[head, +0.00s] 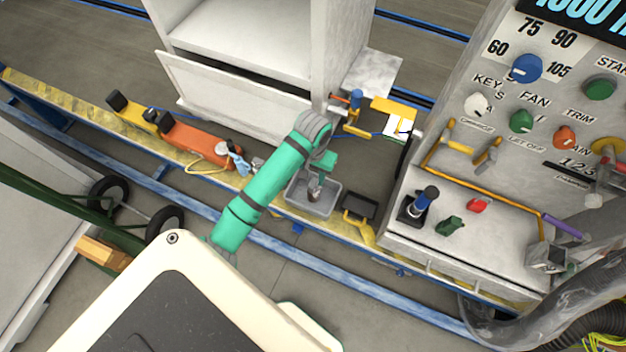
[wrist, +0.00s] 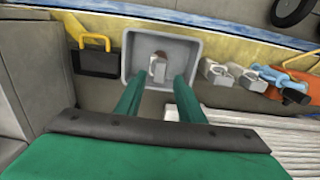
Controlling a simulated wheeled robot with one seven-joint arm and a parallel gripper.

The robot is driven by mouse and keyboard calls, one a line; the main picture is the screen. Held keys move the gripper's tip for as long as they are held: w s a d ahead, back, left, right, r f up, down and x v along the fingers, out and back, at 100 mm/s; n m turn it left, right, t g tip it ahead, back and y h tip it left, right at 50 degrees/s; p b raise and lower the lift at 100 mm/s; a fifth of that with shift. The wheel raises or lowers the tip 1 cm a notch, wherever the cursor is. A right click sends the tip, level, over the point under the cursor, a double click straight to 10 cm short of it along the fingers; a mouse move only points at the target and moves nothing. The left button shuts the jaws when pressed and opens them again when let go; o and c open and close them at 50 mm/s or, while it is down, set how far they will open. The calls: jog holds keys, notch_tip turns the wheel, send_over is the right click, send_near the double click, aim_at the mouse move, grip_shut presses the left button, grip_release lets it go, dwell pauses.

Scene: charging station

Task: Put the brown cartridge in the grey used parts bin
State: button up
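The grey bin (wrist: 132,50) is a shallow open tray, also in the head view (head: 291,197), on the yellow-edged ledge. A small part with a brown end and a pale grey body, apparently the brown cartridge (wrist: 158,68), shows inside the bin outline. It also shows small in the head view (head: 314,193). My gripper (wrist: 160,79) is over the near side of the bin. Its two green fingers are spread, with clear gaps between them and the part. Whether the part rests on the bin floor is hard to tell.
A black tray with a yellow handle (wrist: 95,60) stands beside the bin. On its other side are pale grey parts (wrist: 225,75) and an orange item with a blue clamp (wrist: 272,76). The control console (head: 470,210) rises at the right in the head view.

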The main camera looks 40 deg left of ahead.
notch_tip(320, 180, up, 7)
dwell(0.3)
dwell(0.5)
